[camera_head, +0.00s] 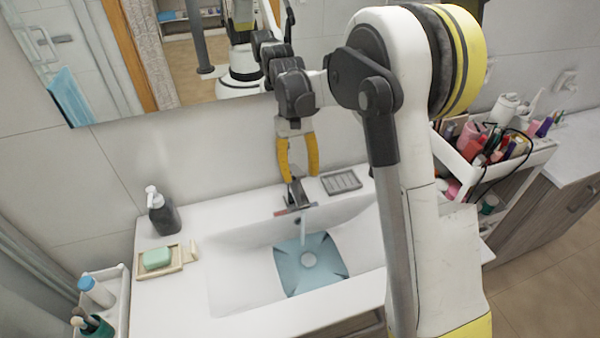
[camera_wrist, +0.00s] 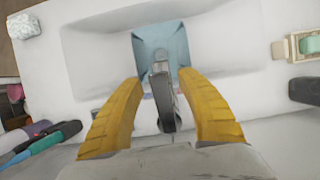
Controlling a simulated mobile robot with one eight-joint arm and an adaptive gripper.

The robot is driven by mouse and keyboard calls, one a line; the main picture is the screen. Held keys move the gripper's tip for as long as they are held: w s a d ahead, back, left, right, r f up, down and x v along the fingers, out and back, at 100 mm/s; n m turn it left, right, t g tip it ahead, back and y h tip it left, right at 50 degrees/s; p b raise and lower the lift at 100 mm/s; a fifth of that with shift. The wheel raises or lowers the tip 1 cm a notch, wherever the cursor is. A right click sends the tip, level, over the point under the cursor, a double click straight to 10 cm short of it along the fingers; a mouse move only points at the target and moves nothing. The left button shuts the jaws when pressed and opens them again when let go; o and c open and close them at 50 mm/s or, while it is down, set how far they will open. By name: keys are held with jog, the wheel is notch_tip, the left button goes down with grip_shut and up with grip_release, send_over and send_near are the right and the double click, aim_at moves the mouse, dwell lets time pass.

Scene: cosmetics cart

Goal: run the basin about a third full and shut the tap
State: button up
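The white basin (camera_head: 235,292) has a shallow pool of blue water (camera_head: 318,277) over the bottom of its bowl, with a pale round spot in the middle. The metal tap (camera_head: 297,196) stands at the basin's back edge, and a thin stream (camera_head: 303,233) appears to fall from it. My gripper (camera_head: 300,177) points down just above the tap, its yellow fingers apart. In the wrist view, the tap (camera_wrist: 165,108) lies between the fingers of my gripper (camera_wrist: 160,84), with gaps on both sides. The water (camera_wrist: 160,42) also shows there. Its exact depth is hard to judge.
A dark soap bottle (camera_head: 163,214) and green soap in a dish (camera_head: 172,270) stand left of the bowl. A grey ribbed tray (camera_head: 341,182) lies right of the tap. A crowded cosmetics cart (camera_head: 540,152) stands at right. The mirror (camera_head: 105,75) is close behind my gripper.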

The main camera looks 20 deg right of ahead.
notch_tip(320, 180, up, 10)
dwell(0.5)
jog(key=shift+s, duration=0.1)
jog(key=s+f+t+b, duration=0.5)
jog(key=s, duration=0.4)
jog(key=s+f+t+b, duration=0.5)
jog(key=s+t, duration=0.1)
jog(key=s, duration=0.4)
jog(key=shift+s, duration=0.25)
jog(key=shift+r, duration=0.1)
dwell(4.7)
